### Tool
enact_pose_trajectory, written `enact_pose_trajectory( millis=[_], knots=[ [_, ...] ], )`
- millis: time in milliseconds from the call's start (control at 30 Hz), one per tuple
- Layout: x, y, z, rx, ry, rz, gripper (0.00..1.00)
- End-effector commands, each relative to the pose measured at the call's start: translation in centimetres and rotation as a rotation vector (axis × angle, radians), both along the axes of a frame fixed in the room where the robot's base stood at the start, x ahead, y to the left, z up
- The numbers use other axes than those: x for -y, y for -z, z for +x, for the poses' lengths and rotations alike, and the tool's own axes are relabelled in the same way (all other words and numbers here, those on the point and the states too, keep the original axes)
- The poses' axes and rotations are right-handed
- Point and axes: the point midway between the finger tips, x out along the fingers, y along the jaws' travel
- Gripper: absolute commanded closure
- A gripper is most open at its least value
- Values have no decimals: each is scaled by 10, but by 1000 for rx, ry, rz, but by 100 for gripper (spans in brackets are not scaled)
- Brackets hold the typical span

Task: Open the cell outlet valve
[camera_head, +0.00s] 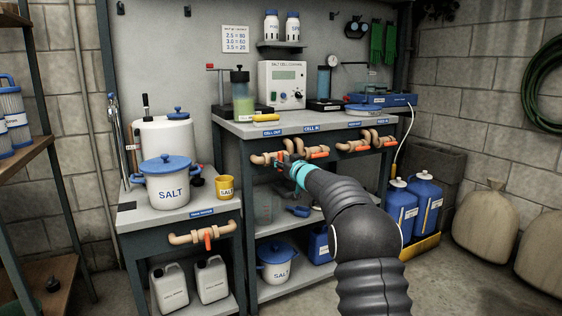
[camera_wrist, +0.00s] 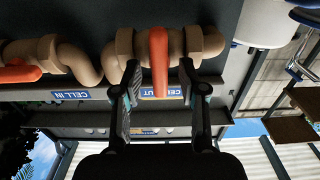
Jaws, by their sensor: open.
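The cell outlet valve is a tan pipe (camera_wrist: 205,42) with an orange lever handle (camera_wrist: 158,58), above the upside-down "CELL OUT" label (camera_wrist: 165,93) in the wrist view. The handle stands across the pipe. My gripper (camera_wrist: 160,72) is open, with one finger on each side of the handle and gaps visible between. In the head view, my gripper (camera_head: 284,162) is at the front of the bench, below the "CELL OUT" label (camera_head: 273,132), and hides much of that valve.
The neighbouring "CELL IN" valve's orange handle (camera_head: 315,153) lies along its pipe, close to my gripper's right. More valves sit further right. A lower bench (camera_head: 140,218) at left carries a salt pot (camera_head: 167,185) and a yellow mug (camera_head: 224,187). Blue jugs (camera_head: 425,192) stand at right.

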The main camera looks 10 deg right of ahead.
Motion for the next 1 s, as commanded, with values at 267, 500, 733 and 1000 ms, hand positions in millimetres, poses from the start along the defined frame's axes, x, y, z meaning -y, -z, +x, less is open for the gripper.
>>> enact_pose_trajectory(
  millis=[267, 500, 733, 1000],
  knots=[
    [0, 0, 1, 0, 0, 0, 58],
    [-1, 0, 1, 0, 0, 0, 100],
    [-2, 0, 1, 4, -2, -11, 100],
    [-3, -1, 0, 37, -2, -112, 100]
  ],
)
